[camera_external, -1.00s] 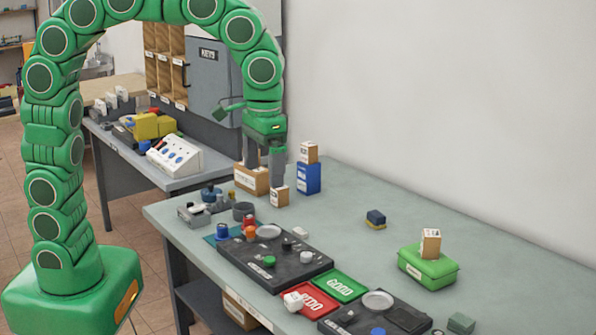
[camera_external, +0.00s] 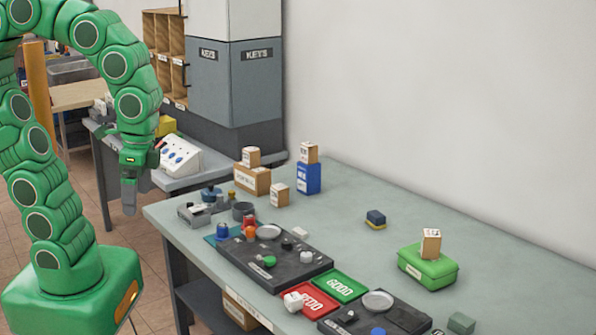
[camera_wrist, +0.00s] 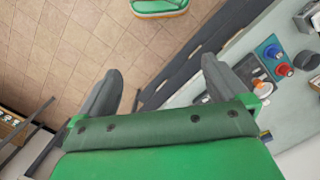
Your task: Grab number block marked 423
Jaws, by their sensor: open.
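Small wooden blocks with white printed labels stand on the table. One block (camera_external: 250,157) sits on a cardboard box (camera_external: 252,180), one block (camera_external: 279,194) stands on the tabletop, one block (camera_external: 308,152) is on a blue box (camera_external: 308,178), and one block (camera_external: 430,242) is on a green case (camera_external: 427,266). Their numbers are too small to read, so I cannot tell which is 423. My gripper (camera_external: 130,200) hangs left of the table, away from all the blocks. In the wrist view my gripper (camera_wrist: 155,85) is open and empty above the floor and table edge.
The grey-green table (camera_external: 370,240) holds a dark panel with knobs (camera_external: 285,262), a red REDO tray (camera_external: 312,300) and a green GOOD tray (camera_external: 338,284). A side bench has a white control box (camera_external: 175,155). A grey KEYS cabinet (camera_external: 235,85) stands behind. The table's right-middle is mostly clear.

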